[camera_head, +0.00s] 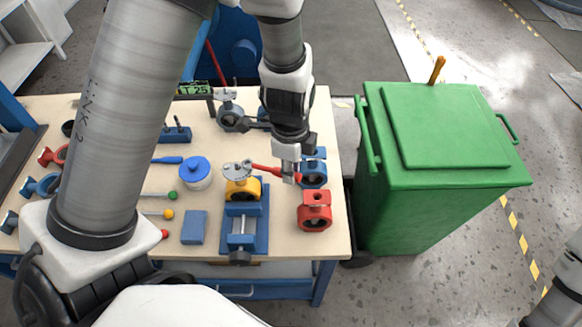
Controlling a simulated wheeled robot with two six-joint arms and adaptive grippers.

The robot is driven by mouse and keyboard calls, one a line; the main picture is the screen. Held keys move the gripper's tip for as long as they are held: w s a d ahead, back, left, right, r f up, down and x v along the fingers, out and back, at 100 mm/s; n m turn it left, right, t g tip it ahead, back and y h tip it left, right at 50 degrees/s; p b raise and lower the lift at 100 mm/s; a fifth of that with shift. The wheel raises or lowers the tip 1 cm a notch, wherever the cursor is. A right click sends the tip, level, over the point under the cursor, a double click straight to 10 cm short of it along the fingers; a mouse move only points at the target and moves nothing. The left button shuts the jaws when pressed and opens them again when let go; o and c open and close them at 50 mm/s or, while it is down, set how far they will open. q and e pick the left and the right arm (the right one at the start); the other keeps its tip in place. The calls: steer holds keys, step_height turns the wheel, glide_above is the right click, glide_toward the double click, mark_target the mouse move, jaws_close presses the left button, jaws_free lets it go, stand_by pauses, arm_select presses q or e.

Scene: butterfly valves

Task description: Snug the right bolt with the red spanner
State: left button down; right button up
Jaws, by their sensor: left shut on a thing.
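A yellow butterfly valve (243,189) sits in the blue vice (241,243), with a grey metal part (237,170) on its top. The red spanner (264,169) lies across the valve's top right side, its left end close to or touching it. My left gripper (288,172) is shut on the spanner's right part, to the right of the yellow valve. The right bolt is too small to make out, and I cannot tell whether the spanner sits on it. My right gripper is out of view.
A grey valve (230,117) is behind. A blue-lidded pot (195,172), a blue block (194,227) and several screwdrivers lie left. A green bin (430,170) stands right of the workbench.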

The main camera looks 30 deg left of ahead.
arm_select(q)
steer(key=shift+f+b, duration=0.25)
steer(key=shift+b, duration=0.1)
stand_by(0.6)
steer(key=shift+s, duration=0.1)
